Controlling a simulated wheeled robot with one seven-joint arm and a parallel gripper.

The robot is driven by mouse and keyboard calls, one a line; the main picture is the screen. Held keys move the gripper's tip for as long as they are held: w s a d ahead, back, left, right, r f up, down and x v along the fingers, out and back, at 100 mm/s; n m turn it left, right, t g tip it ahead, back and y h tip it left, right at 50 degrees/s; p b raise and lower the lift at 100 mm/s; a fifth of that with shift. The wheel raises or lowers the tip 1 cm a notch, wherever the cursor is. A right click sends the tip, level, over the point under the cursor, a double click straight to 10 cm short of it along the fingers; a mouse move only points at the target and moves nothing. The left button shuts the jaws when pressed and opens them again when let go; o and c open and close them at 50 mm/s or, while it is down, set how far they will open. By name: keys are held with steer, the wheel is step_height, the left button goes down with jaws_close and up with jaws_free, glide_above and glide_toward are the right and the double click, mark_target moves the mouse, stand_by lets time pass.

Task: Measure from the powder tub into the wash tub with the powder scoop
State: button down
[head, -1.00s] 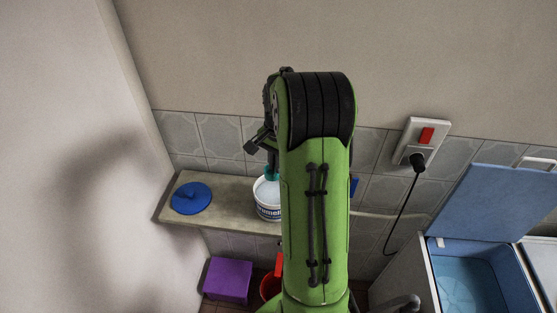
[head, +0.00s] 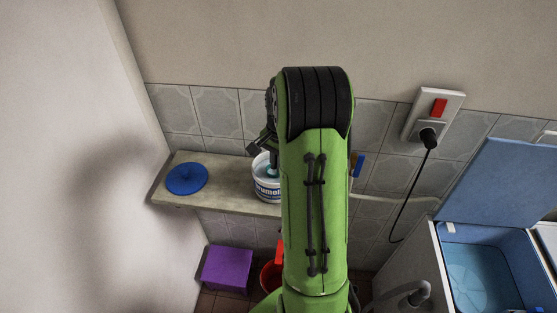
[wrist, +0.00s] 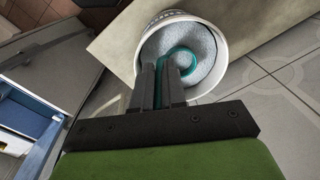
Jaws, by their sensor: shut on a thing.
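The white powder tub (head: 266,190) stands on the shelf, partly hidden behind my arm in the head view. In the wrist view the open tub (wrist: 221,68) holds pale, speckled powder (wrist: 205,37). My gripper (wrist: 166,72) is shut on the teal powder scoop (wrist: 181,53), whose rounded end is inside the tub at the powder. How deep it sits in the powder I cannot tell. The wash tub (head: 466,275) is the blue open well of the machine at the lower right of the head view, with its blue lid (head: 500,190) raised.
A round blue lid (head: 187,178) lies on the shelf (head: 225,170) left of the powder tub. A purple box (head: 227,267) and a red bucket (head: 270,278) are below. A wall socket (head: 436,112) has a black plug and a hanging cable between shelf and machine.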

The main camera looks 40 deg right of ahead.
steer(key=shift+f+b, duration=1.75)
steer(key=shift+f, duration=0.9)
steer(key=shift+r, duration=0.1)
step_height(320, 180, up, 11)
steer(key=p, duration=0.9)
step_height(320, 180, up, 5)
steer(key=p, duration=0.4)
steer(key=shift+f, duration=0.2)
